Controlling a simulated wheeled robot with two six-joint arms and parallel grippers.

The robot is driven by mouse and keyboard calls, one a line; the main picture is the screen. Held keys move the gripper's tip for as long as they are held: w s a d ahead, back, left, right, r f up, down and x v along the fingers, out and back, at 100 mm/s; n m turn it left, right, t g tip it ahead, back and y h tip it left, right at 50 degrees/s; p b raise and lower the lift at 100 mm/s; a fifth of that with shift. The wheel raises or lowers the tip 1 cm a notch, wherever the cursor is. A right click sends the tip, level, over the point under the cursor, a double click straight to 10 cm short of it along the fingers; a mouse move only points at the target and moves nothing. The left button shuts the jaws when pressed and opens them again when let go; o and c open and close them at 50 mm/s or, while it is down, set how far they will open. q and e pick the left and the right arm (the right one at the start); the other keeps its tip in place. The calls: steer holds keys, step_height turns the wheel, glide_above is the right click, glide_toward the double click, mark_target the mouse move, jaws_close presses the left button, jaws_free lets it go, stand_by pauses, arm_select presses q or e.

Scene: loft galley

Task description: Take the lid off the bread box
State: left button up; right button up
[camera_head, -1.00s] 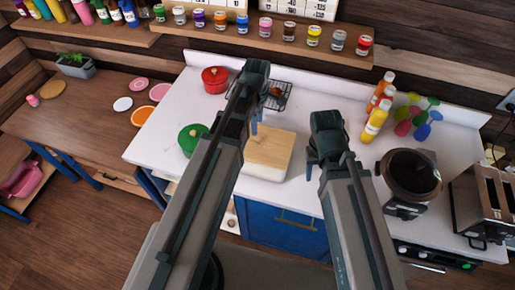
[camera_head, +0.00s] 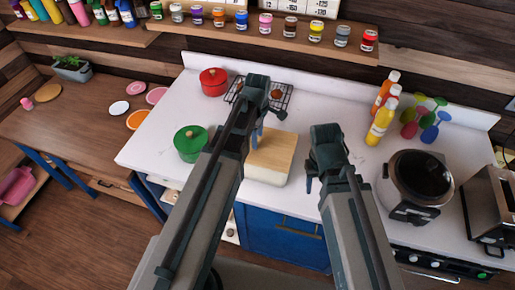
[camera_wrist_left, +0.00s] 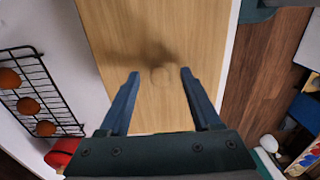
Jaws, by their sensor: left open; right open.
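The bread box (camera_head: 266,178) is a cream box on the white counter. Its light wooden lid (camera_head: 276,150) lies on top, and the lid also fills the middle of the left wrist view (camera_wrist_left: 120,40). A small round wooden knob (camera_wrist_left: 162,76) stands on the lid. My left gripper (camera_head: 257,136) is over the lid, open, its blue fingers on either side of the knob in the left wrist view (camera_wrist_left: 160,74). I cannot tell whether they touch it. My right gripper (camera_head: 309,184) is to the right of the box, apart from it and empty.
A green pot (camera_head: 189,145) stands left of the box, and a red pot (camera_head: 213,82) is behind. A wire rack (camera_head: 281,96) with round brown items is at the back. Bottles (camera_head: 382,122), a cooker (camera_head: 416,185) and a toaster (camera_head: 490,208) are to the right.

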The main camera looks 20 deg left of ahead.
steer(key=shift+r, duration=0.1)
arm_select(q)
jaws_close()
steer(key=shift+r, duration=0.2)
arm_select(e)
steer(key=shift+r, duration=0.1)
